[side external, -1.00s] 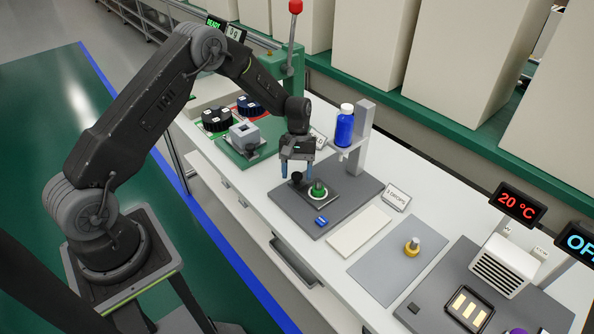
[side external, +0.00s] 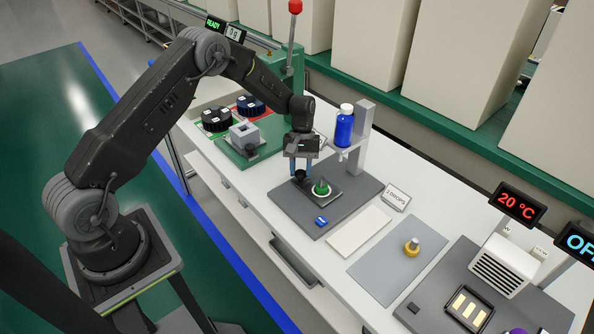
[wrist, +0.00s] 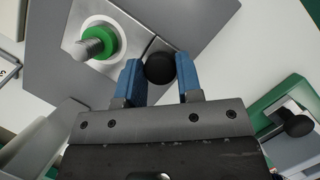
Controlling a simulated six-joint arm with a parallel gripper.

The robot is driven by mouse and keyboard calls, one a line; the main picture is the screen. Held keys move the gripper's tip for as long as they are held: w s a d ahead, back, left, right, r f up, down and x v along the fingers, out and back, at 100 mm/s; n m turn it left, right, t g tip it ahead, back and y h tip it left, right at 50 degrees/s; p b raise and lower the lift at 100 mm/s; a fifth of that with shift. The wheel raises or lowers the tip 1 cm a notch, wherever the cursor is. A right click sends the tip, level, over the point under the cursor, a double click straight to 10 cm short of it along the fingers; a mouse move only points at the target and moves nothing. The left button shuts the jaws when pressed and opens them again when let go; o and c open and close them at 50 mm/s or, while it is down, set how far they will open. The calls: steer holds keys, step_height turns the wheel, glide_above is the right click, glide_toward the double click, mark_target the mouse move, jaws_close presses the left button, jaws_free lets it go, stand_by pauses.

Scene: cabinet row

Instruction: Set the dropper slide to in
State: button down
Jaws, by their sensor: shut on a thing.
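The dropper slide (side external: 329,198) is a small silver plate on a dark grey base (side external: 345,201). A green ring with a pointed metal piece (side external: 321,187) stands on it, also clear in the wrist view (wrist: 98,43). The slide's round black knob (wrist: 160,67) is between the two blue fingers of my gripper (wrist: 160,80), which is shut on it. In the side view my gripper (side external: 301,170) reaches down to the knob at the slide's left end. A blue bottle with a white cap (side external: 345,130) sits in a grey stand (side external: 364,128) behind the slide.
A "3 DROPS" card (side external: 397,197) and a pale pad (side external: 359,231) are to the right. A green fixture with a grey block (side external: 244,134) stands left of my gripper.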

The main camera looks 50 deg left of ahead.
mark_target(318, 171)
steer(key=shift+w, duration=3.5)
steer(key=c, duration=0.8)
jaws_free()
steer(key=shift+r, duration=0.15)
steer(key=v, duration=1.3)
steer(key=shift+a+r, duration=0.15)
steer(key=shift+r, duration=0.1)
